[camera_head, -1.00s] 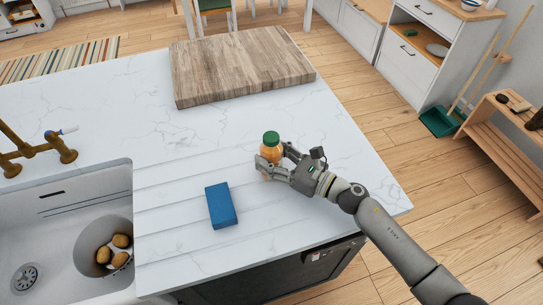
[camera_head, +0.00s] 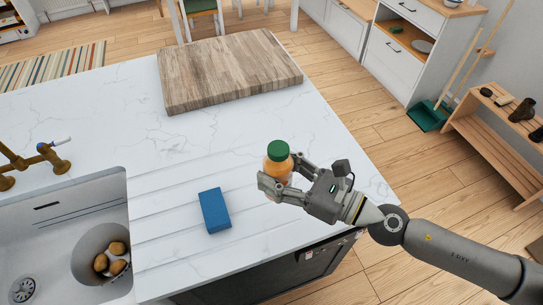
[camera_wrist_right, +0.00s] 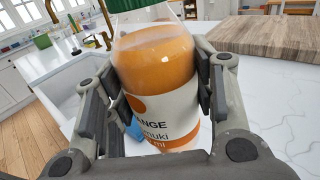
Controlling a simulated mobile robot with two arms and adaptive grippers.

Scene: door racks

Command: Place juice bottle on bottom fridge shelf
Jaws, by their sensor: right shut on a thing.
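The juice bottle (camera_head: 278,160) is orange with a green cap and a white label. It stands upright in my right gripper (camera_head: 275,184), which is shut on it above the white marble counter. In the right wrist view the bottle (camera_wrist_right: 160,80) fills the space between both fingers (camera_wrist_right: 160,95). Its base is partly hidden, and I cannot tell how far it is above the counter. No fridge shelf can be made out. My left gripper is not in view.
A blue box-shaped item (camera_head: 215,210) lies on the counter (camera_head: 190,155) left of the bottle. A wooden board (camera_head: 228,70) lies at the back. The sink (camera_head: 50,235) holds a bowl (camera_head: 88,246) with several potatoes. A wooden rack (camera_head: 500,140) stands at the right.

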